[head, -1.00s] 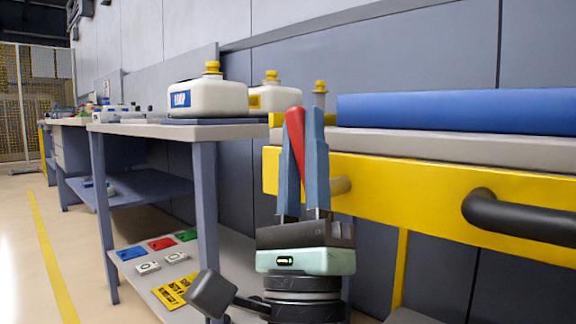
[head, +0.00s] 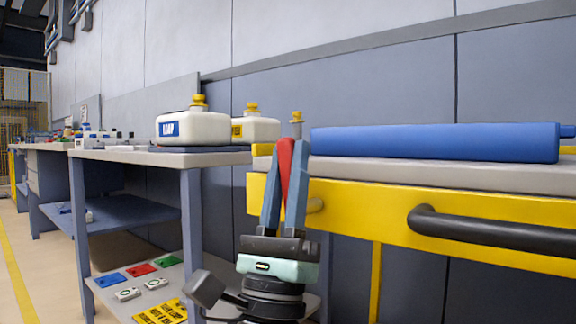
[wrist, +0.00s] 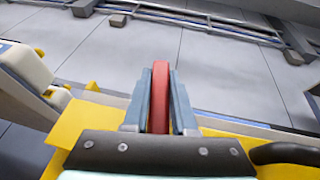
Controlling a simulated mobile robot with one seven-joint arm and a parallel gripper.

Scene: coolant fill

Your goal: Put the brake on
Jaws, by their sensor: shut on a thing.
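A red lever-like piece (head: 286,165), likely the brake lever, stands nearly upright between the blue-grey fingers of my gripper (head: 289,150). My gripper is shut on it, in front of the left end of the yellow cart frame (head: 360,210). In the wrist view the red piece (wrist: 160,95) shows as a rounded bar between the two fingers (wrist: 160,105). The fingers hide part of it, and its lower end and mounting cannot be seen.
At left, a bench (head: 150,156) holds white jugs with yellow caps (head: 193,127). Its lower shelf holds coloured cards and a yellow sign (head: 161,312). Floor is clear at far left.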

